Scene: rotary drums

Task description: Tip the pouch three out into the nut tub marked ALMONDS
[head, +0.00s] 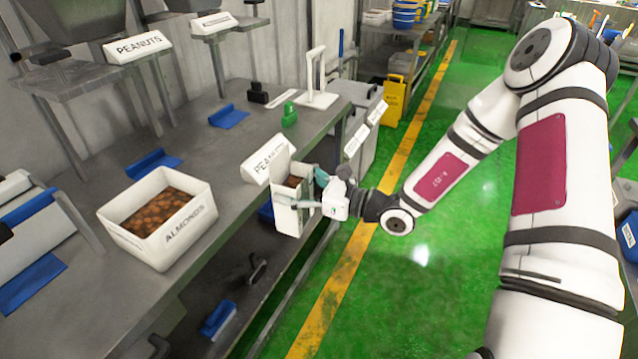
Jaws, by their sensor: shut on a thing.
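The white tub marked ALMONDS (184,237) stands upright on the grey bench at the left, with brown nuts inside. My gripper (308,190) is shut on a pale, open-topped pouch (287,217) at the bench's right edge. The pouch is roughly upright, and some brown contents show at its top. No number can be read on it. The gripper and pouch are apart from the tub, to its right. The fingers hide part of the pouch's right side.
A white sign (262,161) starting PEA stands behind the pouch, partly hidden by it. A green weight-like object (289,115), a white stand (317,85) and blue scoops (229,116) lie farther back. The bench (235,215) is clear between tub and pouch.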

